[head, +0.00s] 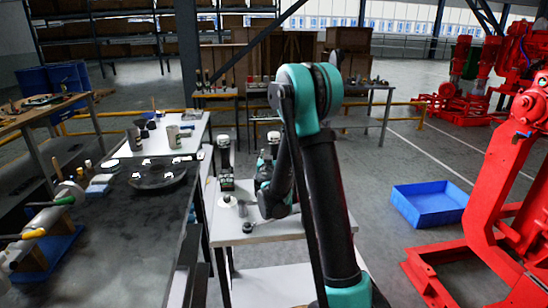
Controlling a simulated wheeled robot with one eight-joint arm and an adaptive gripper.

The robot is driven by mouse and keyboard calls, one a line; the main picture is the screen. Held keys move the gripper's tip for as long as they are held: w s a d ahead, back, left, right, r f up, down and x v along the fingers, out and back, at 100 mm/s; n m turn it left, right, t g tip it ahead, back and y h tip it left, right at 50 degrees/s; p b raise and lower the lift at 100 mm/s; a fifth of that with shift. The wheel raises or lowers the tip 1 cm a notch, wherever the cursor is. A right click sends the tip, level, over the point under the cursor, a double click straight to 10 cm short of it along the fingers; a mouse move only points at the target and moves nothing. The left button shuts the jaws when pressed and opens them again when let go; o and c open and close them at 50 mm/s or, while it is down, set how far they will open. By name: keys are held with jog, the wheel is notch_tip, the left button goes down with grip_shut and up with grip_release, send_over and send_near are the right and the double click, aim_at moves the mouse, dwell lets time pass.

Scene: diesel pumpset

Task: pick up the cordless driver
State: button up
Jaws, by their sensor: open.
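What looks like the cordless driver (225,165) stands upright on the white table, with a pale top, a dark body and a dark base. A similar pale-topped thing (273,139) shows just to its right, its lower part hidden behind my arm. My arm reaches up and bends down over this table. My gripper (264,172) is at the arm's far end, right of the driver and apart from it in the picture. It is open; its fingers are hard to make out against the dark arm links. I see nothing held in it.
A white roll (228,199), a grey piece (243,209) and a small dark knob (248,227) lie on the white table (325,222). A dark bench (125,245) with a black tray is at left. Red machinery (505,200) and a blue bin (428,204) stand at right.

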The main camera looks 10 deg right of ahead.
jog(key=x, duration=0.5)
jog(key=shift+d, duration=0.35)
grip_shut()
